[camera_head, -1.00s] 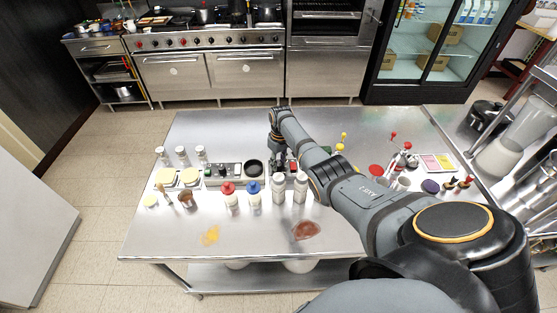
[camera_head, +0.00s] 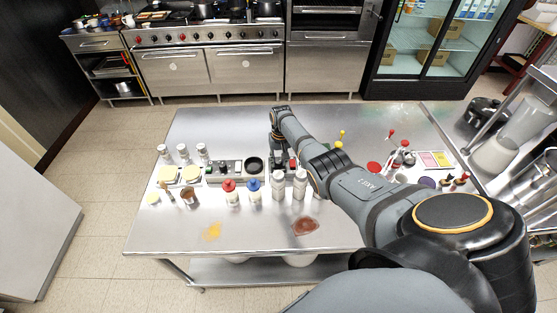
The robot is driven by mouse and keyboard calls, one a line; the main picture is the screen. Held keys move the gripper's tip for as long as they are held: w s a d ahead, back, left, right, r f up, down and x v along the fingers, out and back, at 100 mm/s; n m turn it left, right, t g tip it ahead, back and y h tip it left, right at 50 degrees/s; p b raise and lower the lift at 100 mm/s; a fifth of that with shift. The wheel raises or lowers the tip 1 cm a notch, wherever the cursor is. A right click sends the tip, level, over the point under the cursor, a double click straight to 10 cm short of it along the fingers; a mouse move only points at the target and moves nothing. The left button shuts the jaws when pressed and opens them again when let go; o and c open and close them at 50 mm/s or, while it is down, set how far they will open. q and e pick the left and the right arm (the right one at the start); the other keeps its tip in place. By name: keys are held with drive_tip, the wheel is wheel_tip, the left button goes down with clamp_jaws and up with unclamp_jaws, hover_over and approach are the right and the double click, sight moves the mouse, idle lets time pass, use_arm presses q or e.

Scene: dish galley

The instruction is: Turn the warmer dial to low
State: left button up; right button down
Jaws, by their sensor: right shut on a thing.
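My right arm comes in from the lower right and reaches over the steel table. My right gripper (camera_head: 281,158) points down at a small unit with a red part (camera_head: 293,164), right of a round black well (camera_head: 254,165). The gripper is shut on what seems to be the warmer dial, which the gripper and wrist hide. The dial's setting cannot be read. A control panel with dark knobs (camera_head: 223,168) sits left of the well, clear of the gripper. My left gripper is not in view.
Red-capped (camera_head: 231,194), blue-capped (camera_head: 254,193) and white bottles (camera_head: 299,185) stand just in front of the units. Several shakers (camera_head: 183,153) stand at the left. A yellow spill (camera_head: 212,231) and a red-brown patch (camera_head: 305,226) lie near the table's front.

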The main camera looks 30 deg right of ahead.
sight(280, 161)
drive_tip(key=shift+w+r, duration=0.1)
drive_tip(key=c, duration=1)
unclamp_jaws()
drive_tip(key=shift+c, duration=0.2)
wheel_tip(280, 161, up, 12)
drive_tip(key=shift+s+d, duration=0.2)
drive_tip(key=shift+d, duration=0.05)
